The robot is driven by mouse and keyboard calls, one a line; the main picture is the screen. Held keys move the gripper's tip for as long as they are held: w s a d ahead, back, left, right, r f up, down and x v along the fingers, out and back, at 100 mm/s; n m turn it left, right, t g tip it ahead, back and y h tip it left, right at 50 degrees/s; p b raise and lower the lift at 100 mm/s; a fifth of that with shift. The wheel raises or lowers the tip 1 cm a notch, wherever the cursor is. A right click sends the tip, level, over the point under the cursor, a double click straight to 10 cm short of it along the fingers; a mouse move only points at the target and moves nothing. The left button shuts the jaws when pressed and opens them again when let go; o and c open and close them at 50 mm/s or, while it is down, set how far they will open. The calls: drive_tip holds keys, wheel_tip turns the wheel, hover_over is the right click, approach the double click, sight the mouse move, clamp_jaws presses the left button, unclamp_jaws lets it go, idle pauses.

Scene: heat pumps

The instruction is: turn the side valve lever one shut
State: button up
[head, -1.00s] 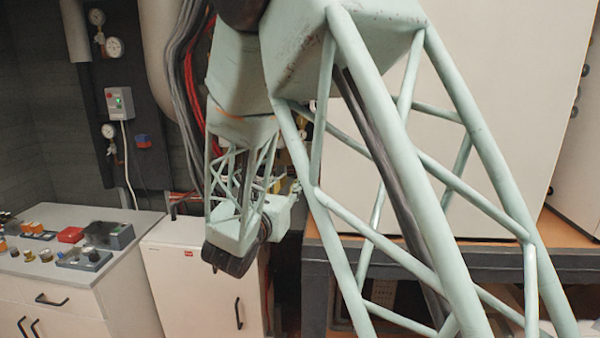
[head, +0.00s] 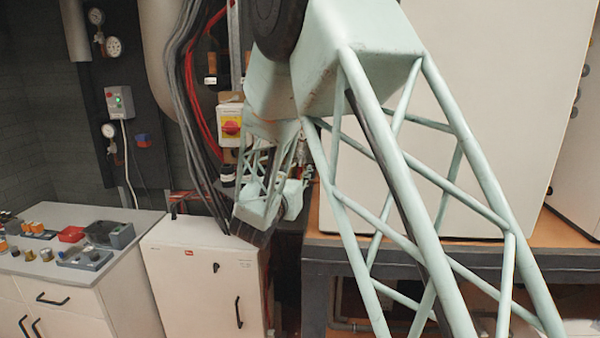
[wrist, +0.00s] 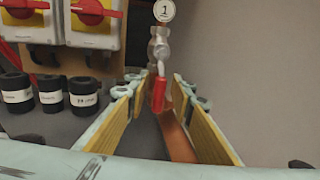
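In the wrist view, the side valve has a round tag marked 1 (wrist: 164,10), a grey metal body (wrist: 158,48) and a red lever (wrist: 158,95). The lever points down toward the camera. My gripper (wrist: 155,84) is open, with its yellow-padded fingers on either side of the lever. The lever appears between the fingers, with gaps on both sides; I cannot tell how deep it sits. In the head view, my arm hides the gripper's fingertips and most of the valve area.
A yellow switch box with a red knob (wrist: 95,15) and black labelled cylinders (wrist: 83,92) are left of the valve. A large pale panel (wrist: 250,70) stands close on the right. The head view shows a white cabinet (head: 190,285) and a grey-topped bench (head: 85,215) at left.

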clamp_jaws()
